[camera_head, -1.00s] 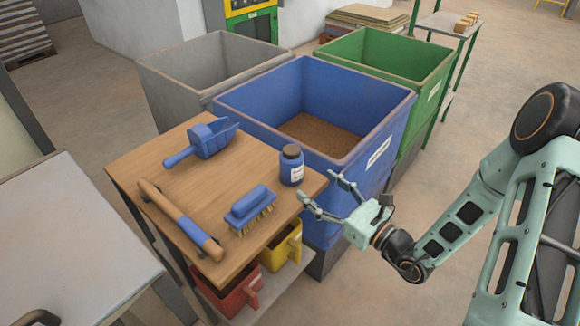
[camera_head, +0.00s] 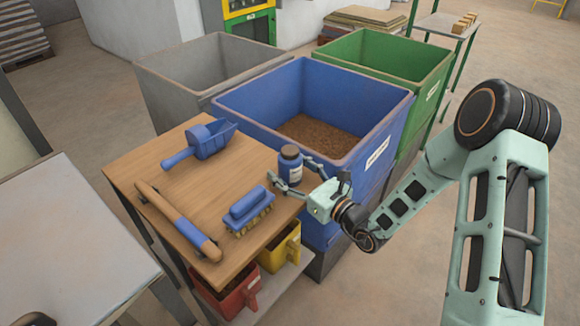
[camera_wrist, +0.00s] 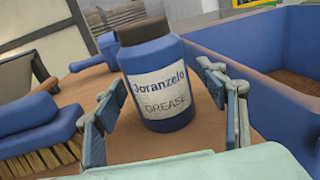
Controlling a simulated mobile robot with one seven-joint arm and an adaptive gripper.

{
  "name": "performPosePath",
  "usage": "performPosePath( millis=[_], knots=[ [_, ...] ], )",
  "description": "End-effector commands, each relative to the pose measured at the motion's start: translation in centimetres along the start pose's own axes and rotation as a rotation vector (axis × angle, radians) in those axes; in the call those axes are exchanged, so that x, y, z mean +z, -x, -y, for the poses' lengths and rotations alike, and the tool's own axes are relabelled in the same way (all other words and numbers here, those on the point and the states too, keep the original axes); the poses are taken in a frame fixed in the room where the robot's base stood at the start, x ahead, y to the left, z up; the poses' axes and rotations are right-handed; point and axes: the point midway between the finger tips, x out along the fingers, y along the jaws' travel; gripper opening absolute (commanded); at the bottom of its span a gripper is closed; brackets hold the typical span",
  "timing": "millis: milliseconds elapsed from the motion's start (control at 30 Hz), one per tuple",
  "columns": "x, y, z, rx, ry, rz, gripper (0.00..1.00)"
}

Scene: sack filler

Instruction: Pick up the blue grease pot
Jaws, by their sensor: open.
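The blue grease pot (camera_head: 291,165) has a brown lid and a white label reading "GREASE". It stands upright at the right end of the wooden table top (camera_head: 150,160). My gripper (camera_head: 295,176) is open at the pot, with a finger on either side of it in the head view. In the wrist view the pot (camera_wrist: 160,85) stands between the two open fingers of my gripper (camera_wrist: 165,115), apart from both as far as I can tell. The pot's far side is hidden.
A blue brush (camera_head: 248,208) lies left of the pot, close to one finger. A blue scoop (camera_head: 205,140) and a wood-and-blue tool (camera_head: 178,220) lie further left. A large blue bin (camera_head: 350,150) with brown contents stands directly behind and right of the table.

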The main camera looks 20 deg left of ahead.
Motion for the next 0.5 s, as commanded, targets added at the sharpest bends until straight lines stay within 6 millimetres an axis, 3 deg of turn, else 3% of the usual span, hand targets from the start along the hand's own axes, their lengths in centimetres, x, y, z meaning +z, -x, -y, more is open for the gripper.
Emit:
performPosePath(
  millis=[100,500],
  knots=[
    [0.0,0.03,0.01,0.0,0.0,0.0,0.65],
    [0.02,0.06,0.02,0.0,0.0,0.0,0.21]
  ],
)
